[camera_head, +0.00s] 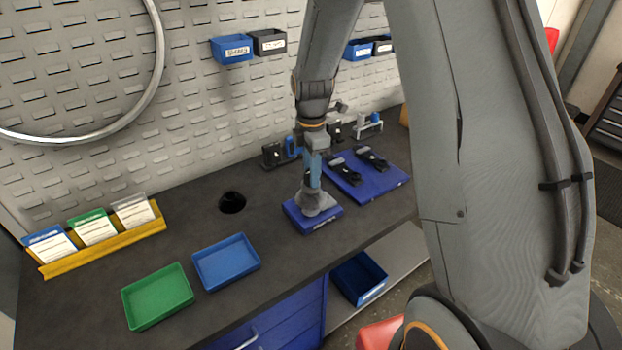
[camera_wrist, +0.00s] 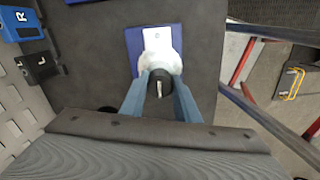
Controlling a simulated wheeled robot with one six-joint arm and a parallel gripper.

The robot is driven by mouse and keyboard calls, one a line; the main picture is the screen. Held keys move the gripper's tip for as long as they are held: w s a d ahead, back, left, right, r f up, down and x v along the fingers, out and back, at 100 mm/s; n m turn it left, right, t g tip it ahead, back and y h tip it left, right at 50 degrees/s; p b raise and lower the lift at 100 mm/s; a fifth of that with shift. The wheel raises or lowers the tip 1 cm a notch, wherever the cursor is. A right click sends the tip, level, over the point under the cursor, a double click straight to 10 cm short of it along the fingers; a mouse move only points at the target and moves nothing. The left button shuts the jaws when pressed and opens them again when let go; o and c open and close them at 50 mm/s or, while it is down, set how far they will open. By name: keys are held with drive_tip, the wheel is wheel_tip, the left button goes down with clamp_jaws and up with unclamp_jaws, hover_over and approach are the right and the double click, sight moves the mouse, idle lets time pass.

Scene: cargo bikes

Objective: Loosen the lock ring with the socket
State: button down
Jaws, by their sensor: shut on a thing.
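My gripper (camera_head: 313,184) points down over a blue block (camera_head: 322,224) on the dark bench. Its two blue fingers, also in the wrist view (camera_wrist: 160,88), are shut on a dark round piece that looks like the socket (camera_wrist: 161,74). The socket has a pale strip across its top. Under it is a pale grey metal part (camera_wrist: 158,42) on the blue block (camera_wrist: 133,50); this part also shows in the head view (camera_head: 318,205). The socket's lower end sits at or just above the metal part; I cannot tell whether they touch. The lock ring is not clearly visible.
A blue mat (camera_head: 384,185) with two black items lies behind right, with small holders (camera_head: 272,154) along the wall. The bench between is clear.

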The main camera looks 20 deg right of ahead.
drive_tip(key=shift+s+f+n, duration=0.1)
drive_tip(key=shift+n, duration=1.2)
drive_tip(key=shift+n, duration=0.9)
drive_tip(key=shift+r, duration=1.15)
drive_tip(key=shift+r, duration=0.1)
drive_tip(key=shift+r, duration=2.4)
